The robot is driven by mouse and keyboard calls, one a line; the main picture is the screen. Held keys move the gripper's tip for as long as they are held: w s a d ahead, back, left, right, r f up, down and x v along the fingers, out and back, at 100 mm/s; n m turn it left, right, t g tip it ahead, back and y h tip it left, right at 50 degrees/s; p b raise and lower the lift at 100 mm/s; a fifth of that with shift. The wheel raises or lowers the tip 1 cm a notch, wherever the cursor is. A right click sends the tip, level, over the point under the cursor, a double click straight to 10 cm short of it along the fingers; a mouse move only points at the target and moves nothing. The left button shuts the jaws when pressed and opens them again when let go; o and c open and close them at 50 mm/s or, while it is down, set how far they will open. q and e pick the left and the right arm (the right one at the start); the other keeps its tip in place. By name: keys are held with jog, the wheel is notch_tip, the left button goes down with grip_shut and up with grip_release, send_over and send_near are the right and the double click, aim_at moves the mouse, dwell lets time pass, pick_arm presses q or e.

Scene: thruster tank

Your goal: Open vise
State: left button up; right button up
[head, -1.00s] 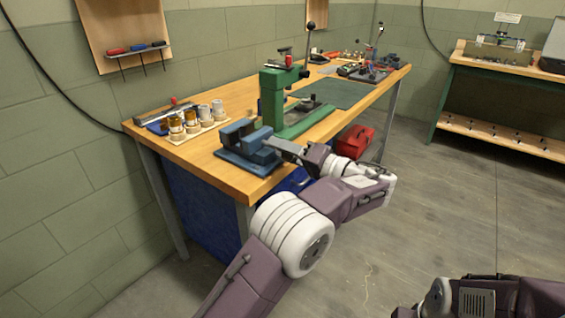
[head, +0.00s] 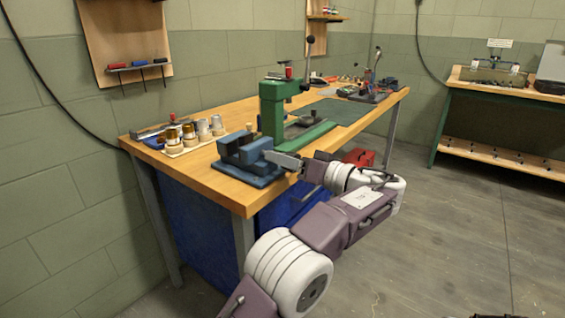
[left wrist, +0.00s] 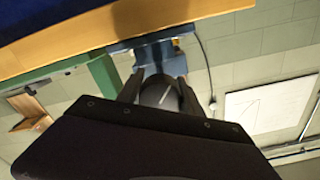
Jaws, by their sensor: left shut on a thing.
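The blue vise (head: 232,152) sits at the near right corner of the wooden workbench. Its two blue jaw blocks stand close together, and the gap between them is hard to make out. My left gripper (head: 276,158) reaches in from the right to the vise's front side. In the left wrist view the fingers (left wrist: 155,88) are shut on a dark rounded part in front of the blue vise body (left wrist: 150,48). This looks like the vise handle, which is mostly hidden by the gripper. My right gripper is not in view.
A green press (head: 272,110) stands just behind the vise on the bench (head: 205,172). A red box (head: 358,157) is beyond my arm. The floor to the right is clear.

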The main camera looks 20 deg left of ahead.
pick_arm(q)
jog(key=shift+f, duration=0.1)
jog(key=o, duration=1.4)
jog(key=shift+c, duration=0.2)
jog(key=shift+d, duration=0.1)
jog(key=p+v, duration=0.3)
jog(key=v, duration=0.6)
jog(key=shift+p, duration=0.4)
